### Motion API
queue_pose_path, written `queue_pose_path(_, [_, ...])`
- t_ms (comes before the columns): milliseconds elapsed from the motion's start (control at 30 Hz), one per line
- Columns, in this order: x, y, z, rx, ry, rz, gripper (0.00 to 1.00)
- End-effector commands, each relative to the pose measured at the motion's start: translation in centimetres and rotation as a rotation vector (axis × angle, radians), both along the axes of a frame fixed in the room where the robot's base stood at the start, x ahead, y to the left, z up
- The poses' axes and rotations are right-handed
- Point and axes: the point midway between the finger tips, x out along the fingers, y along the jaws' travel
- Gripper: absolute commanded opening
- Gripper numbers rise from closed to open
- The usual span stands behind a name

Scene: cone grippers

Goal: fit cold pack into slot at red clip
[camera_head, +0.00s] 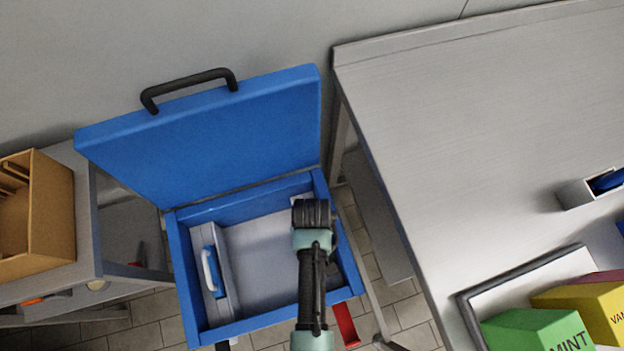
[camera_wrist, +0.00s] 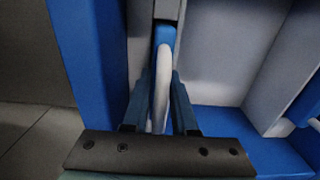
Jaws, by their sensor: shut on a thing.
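My gripper (camera_wrist: 160,115) is shut on the white handle (camera_wrist: 162,90) of a blue cold pack (camera_wrist: 165,35) in the wrist view. The pack lies between the blue box wall and a grey divider, at the box's right side; how deep it sits cannot be told. In the head view my arm hides this pack and my fingers. A red clip (camera_head: 346,324) shows low on the near right of the open blue cooler box (camera_head: 180,270).
A second blue pack with a white handle (camera_head: 208,270) stands in the left slot. The open lid (camera_head: 210,135) rises behind. The middle compartment (camera_head: 258,250) looks empty. A grey table (camera_head: 480,120) with colored boxes is at right, a shelf with a wooden box (camera_head: 45,215) at left.

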Motion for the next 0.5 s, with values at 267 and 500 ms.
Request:
queue_pose_path(267, [-0.5,0.0,-1.3,-0.001,0.005,0.0,0.49])
queue_pose_path(500, [-0.6,0.0,0.3,-0.001,0.006,0.0,0.56])
